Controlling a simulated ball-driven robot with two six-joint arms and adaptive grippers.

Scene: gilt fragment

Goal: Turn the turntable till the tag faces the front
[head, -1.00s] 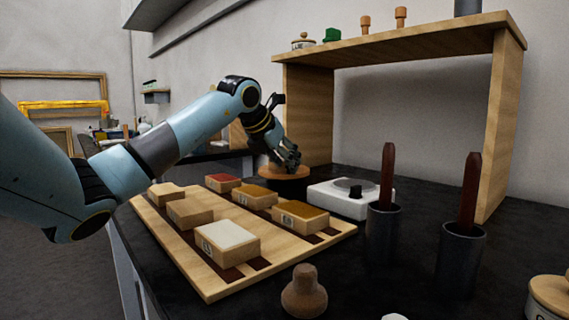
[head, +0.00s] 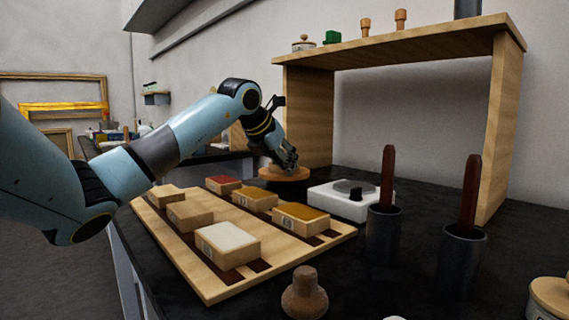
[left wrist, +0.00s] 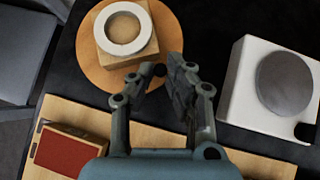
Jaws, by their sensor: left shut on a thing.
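The turntable (head: 284,175) is a round wooden disc on the dark bench, beyond the block board. In the left wrist view the disc (left wrist: 98,72) carries a wooden block (left wrist: 150,47) with a white ring (left wrist: 123,28) on top. My left gripper (head: 290,167) is down at the turntable. In the left wrist view its fingers (left wrist: 166,69) are closed around a small dark part at the disc's near edge. I cannot make out the tag on any visible face. In the head view the gripper hides the block. My right gripper is not in view.
A wooden board (head: 213,289) with several labelled blocks lies in front of the turntable. A white device (head: 330,203) with a round plate stands to its right. Two dark cups (head: 383,235) with brown sticks stand nearer. A wooden shelf (head: 420,54) rises behind.

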